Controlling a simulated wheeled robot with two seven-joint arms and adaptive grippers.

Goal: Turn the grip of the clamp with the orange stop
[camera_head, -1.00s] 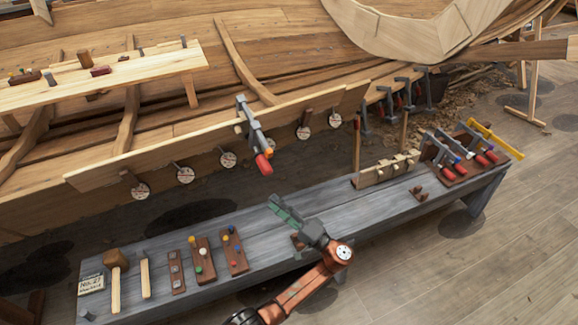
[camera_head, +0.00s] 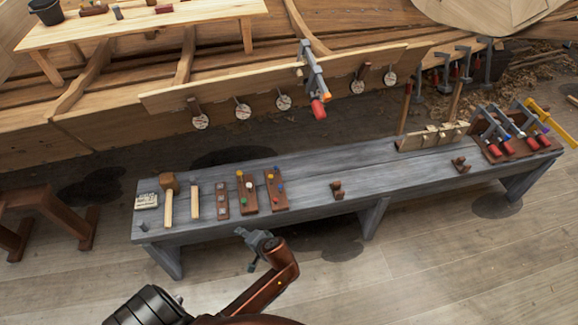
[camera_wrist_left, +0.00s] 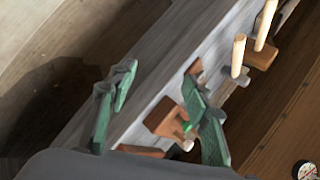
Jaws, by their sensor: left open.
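A grey clamp (camera_head: 312,68) with a red grip (camera_head: 319,110) hangs on the long hull plank in the head view. A small orange part, seemingly its stop, shows just above the grip. My left gripper (camera_head: 246,250) is open and empty, in front of the bench's near edge, well below and left of the clamp and apart from it. In the left wrist view its green fingers (camera_wrist_left: 160,115) stand wide apart with the bench behind them. The clamp is not recognisable in that view. My right gripper is not in view.
The grey bench (camera_head: 320,170) runs between me and the hull. It carries mallets (camera_head: 168,205), peg boards (camera_head: 247,192) and, at right, a rack of red-gripped clamps (camera_head: 508,140). Round discs (camera_head: 243,111) line the plank (camera_head: 225,88). The middle of the bench top is mostly clear.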

